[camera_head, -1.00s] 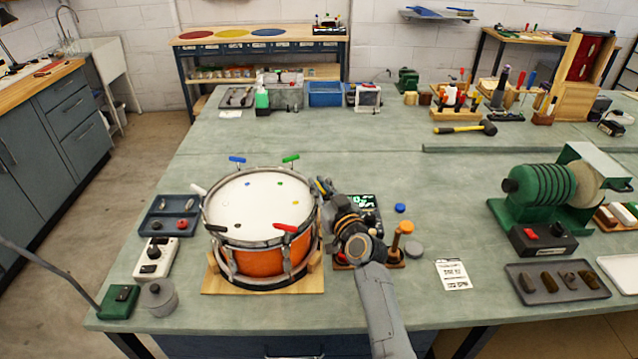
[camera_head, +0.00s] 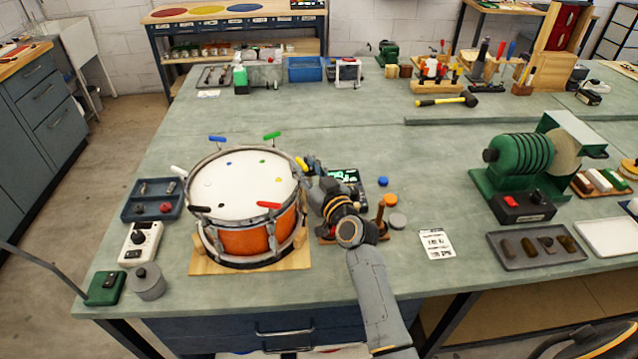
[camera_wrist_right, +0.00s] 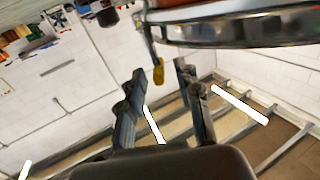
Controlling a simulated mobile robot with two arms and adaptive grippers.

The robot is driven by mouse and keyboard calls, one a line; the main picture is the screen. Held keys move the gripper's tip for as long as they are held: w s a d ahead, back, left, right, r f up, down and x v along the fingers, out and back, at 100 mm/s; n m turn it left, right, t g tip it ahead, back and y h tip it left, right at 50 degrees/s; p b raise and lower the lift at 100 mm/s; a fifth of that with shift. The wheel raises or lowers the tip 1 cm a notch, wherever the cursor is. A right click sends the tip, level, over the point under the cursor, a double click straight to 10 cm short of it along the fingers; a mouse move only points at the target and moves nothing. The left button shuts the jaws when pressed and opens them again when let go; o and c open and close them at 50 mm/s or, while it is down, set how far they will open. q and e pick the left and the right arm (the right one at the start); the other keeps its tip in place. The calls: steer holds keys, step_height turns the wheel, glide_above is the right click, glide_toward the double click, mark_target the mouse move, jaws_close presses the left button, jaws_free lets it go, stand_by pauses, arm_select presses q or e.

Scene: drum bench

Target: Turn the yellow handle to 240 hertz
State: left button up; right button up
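The drum (camera_head: 240,188) has an orange shell and a white head and stands on a wooden base. The yellow handle (camera_head: 301,163) is at its right rim, beside the fingers of my right gripper (camera_head: 313,167). In the right wrist view the yellow handle (camera_wrist_right: 158,73) hangs below the metal rim, between the spread fingertips of my right gripper (camera_wrist_right: 160,78), with gaps to both sides. That gripper is open. A screen with green marks (camera_head: 343,175) stands right of the drum, partly behind my right arm; its reading is too small to tell. My left gripper is out of view.
Red (camera_head: 269,205), green (camera_head: 271,136), blue (camera_head: 217,139) and white (camera_head: 179,171) handles stand around the rim. An orange-topped peg (camera_head: 389,201) and a grey disc (camera_head: 397,221) are right of my arm.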

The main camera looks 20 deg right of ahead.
steer(key=s+d, duration=0.1)
steer(key=s, duration=0.8)
steer(key=shift+s, duration=0.3)
steer(key=shift+d, duration=0.1)
steer(key=s+a+f+n+g+y, duration=0.1)
steer(key=s+a+f+g, duration=0.1)
steer(key=s+f+g, duration=0.3)
steer(key=s+a+f+n+g, duration=0.1)
steer(key=s+a+f+g, duration=0.15)
steer(key=s+f, duration=0.45)
steer(key=s+d+f+g+h, duration=0.1)
steer(key=s+g, duration=0.1)
steer(key=s, duration=0.4)
steer(key=s+d+f+m+g+h, duration=0.1)
steer(key=s+g, duration=0.1)
steer(key=s, duration=0.3)
steer(key=s+d+f+g+h, duration=0.1)
steer(key=s+f+g, duration=0.15)
steer(key=s, duration=0.35)
step_height(320, 180, down, 27)
steer(key=s+g+b, duration=0.1)
steer(key=s+g, duration=0.1)
steer(key=s, duration=0.1)
steer(key=s+d+f, duration=0.3)
steer(key=s+f, duration=1.3)
steer(key=shift+d+g+b, duration=0.15)
steer(key=shift+g+b, duration=0.2)
steer(key=shift+g, duration=0.05)
